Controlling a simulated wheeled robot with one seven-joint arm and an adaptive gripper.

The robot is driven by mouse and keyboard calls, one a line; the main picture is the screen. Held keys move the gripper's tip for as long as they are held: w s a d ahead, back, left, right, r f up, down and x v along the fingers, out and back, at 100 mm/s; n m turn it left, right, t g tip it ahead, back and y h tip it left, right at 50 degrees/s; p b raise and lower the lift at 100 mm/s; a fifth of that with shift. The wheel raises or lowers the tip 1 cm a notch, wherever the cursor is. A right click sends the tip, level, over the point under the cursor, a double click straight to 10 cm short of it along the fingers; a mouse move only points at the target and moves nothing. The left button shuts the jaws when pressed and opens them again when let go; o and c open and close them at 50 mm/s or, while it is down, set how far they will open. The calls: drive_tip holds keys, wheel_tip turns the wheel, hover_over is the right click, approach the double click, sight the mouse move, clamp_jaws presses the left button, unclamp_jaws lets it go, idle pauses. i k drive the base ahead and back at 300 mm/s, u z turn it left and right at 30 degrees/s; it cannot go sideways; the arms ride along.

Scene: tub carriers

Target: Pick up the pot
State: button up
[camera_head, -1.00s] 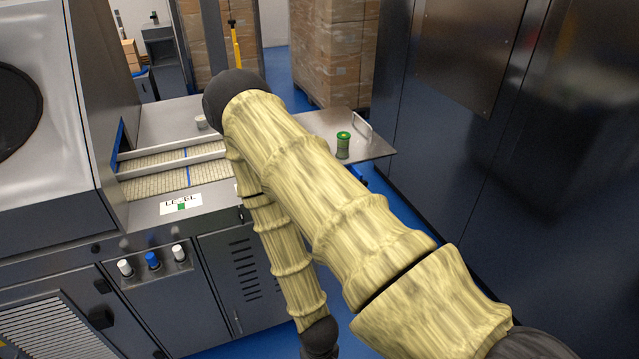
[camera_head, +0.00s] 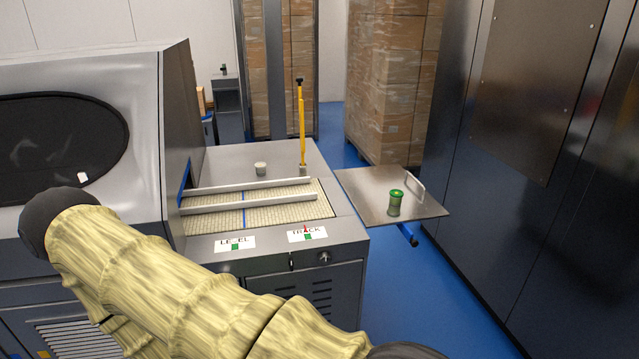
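A small pale, short pot (camera_head: 260,169) stands upright on the machine's grey top, behind the rails. A green cylinder with a wider rim and base (camera_head: 395,203) stands upright on the metal side shelf (camera_head: 362,190); I cannot tell whether it also counts as a pot. My arm, in a yellow wood-like cover, crosses the lower left. My gripper is out of the picture, so its distance from either thing is hidden.
A conveyor belt (camera_head: 285,212) with two rails (camera_head: 250,202) crosses the machine top, with a yellow post (camera_head: 302,125) behind. LEVEL (camera_head: 235,243) and TRACK (camera_head: 307,234) labels mark the front edge. Tall dark cabinets (camera_head: 530,150) stand right. Blue floor (camera_head: 420,300) is open between.

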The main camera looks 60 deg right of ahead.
sight(397, 194)
drive_tip(key=u, duration=0.35)
drive_tip(key=i, duration=2.1)
drive_tip(key=z, duration=3.95)
drive_tip(key=i, duration=1.65)
drive_tip(key=u, duration=0.1)
